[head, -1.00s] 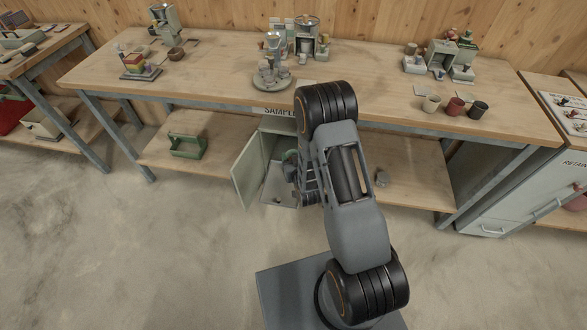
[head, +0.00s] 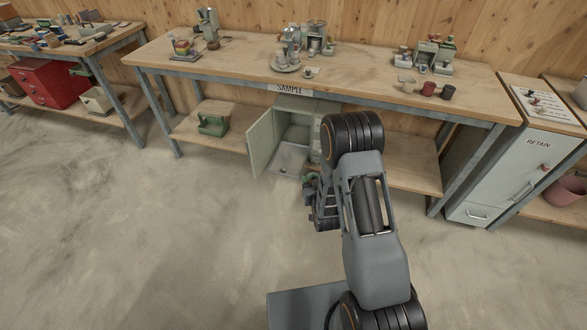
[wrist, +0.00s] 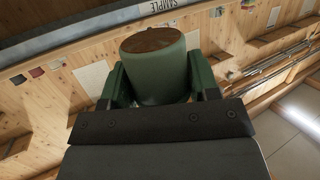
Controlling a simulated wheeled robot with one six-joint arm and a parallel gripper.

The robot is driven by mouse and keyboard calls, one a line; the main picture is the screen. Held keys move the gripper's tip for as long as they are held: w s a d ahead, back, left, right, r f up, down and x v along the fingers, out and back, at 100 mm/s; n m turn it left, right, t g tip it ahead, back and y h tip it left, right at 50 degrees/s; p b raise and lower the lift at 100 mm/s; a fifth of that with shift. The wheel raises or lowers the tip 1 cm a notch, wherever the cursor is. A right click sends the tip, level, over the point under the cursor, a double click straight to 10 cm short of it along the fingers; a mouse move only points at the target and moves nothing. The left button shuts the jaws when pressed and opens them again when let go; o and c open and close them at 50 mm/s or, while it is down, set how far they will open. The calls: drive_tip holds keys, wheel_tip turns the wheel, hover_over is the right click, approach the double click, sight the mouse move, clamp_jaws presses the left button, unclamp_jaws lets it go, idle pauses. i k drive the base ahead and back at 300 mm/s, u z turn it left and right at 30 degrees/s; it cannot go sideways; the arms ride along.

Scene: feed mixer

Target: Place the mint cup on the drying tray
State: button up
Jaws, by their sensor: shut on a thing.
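The mint cup (wrist: 158,72) is held between the green fingers of my gripper (wrist: 155,82) in the wrist view, with a brown round face toward the top. In the head view my gripper (head: 310,183) hangs low in front of the open cabinet, beside my arm; the cup cannot be made out there. I cannot tell for sure which thing is the drying tray. A round grey tray (head: 284,68) with small items stands on the long bench, well away from my gripper.
The SAMPLE cabinet (head: 262,143) stands under the long bench (head: 235,62) with its door open. Several cups, among them a red cup (head: 429,89), stand at the bench's right. A RETAIN cabinet (head: 520,155) is farther right. The concrete floor at left is clear.

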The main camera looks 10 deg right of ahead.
sight(298, 163)
drive_tip(key=u, duration=0.85)
drive_tip(key=i, duration=1.2)
drive_tip(key=z, duration=0.5)
drive_tip(key=i, duration=0.85)
drive_tip(key=z, duration=0.8)
